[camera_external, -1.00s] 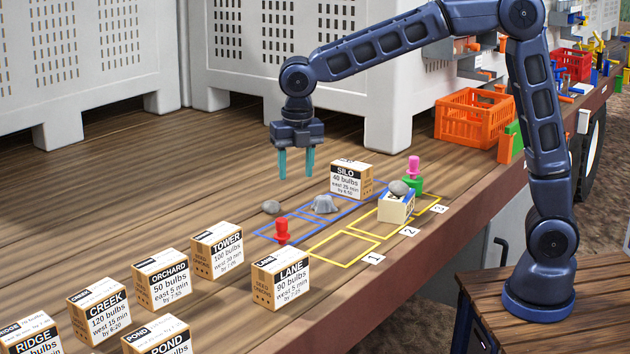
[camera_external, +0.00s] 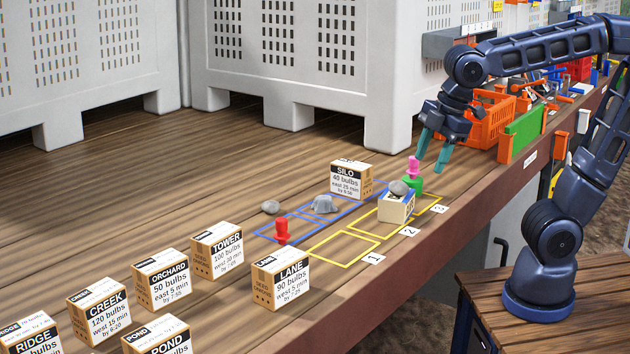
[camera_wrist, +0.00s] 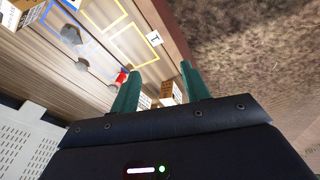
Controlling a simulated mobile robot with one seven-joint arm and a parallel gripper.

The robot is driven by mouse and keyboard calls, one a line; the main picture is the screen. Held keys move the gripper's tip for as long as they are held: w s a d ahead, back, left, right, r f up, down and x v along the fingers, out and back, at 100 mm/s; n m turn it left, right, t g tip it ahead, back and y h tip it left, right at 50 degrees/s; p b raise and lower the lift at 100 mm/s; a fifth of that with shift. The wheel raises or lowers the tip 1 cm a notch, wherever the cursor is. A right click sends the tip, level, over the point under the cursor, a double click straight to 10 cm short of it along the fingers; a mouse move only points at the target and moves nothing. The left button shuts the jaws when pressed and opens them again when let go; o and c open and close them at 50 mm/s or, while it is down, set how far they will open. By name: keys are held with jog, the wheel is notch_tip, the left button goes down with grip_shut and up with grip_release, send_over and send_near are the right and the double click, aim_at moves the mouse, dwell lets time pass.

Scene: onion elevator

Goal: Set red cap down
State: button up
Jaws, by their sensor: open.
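The red cap (camera_external: 282,230) stands upright behind the LANE box (camera_external: 281,279), at the near end of the blue outlines. It also shows in the wrist view (camera_wrist: 122,77), partly behind a finger. My gripper (camera_external: 431,163) is open and empty, tilted, above the far right of the outlined squares, close to a pink peg (camera_external: 414,166) on a green base (camera_external: 412,185). It is well apart from the red cap. Whether a finger touches the pink peg cannot be told.
Yellow outlines (camera_external: 343,262) numbered 1 to 3 run along the table's front edge. A box with a grey stone (camera_external: 398,187) on it stands there. The SILO box (camera_external: 351,180) and two grey stones (camera_external: 270,207) are behind. An orange crate (camera_external: 480,123) is at the right.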

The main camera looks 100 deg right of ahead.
jog(key=s+a+f+m+t, duration=0.1)
jog(key=s+f+m, duration=0.2)
jog(key=s, duration=0.6)
jog(key=m, duration=0.2)
jog(key=shift+s+f+m+y, duration=0.25)
jog(key=shift+f+m+y, duration=0.05)
jog(key=shift+y, duration=0.1)
jog(key=shift+a, duration=0.1)
dwell(0.4)
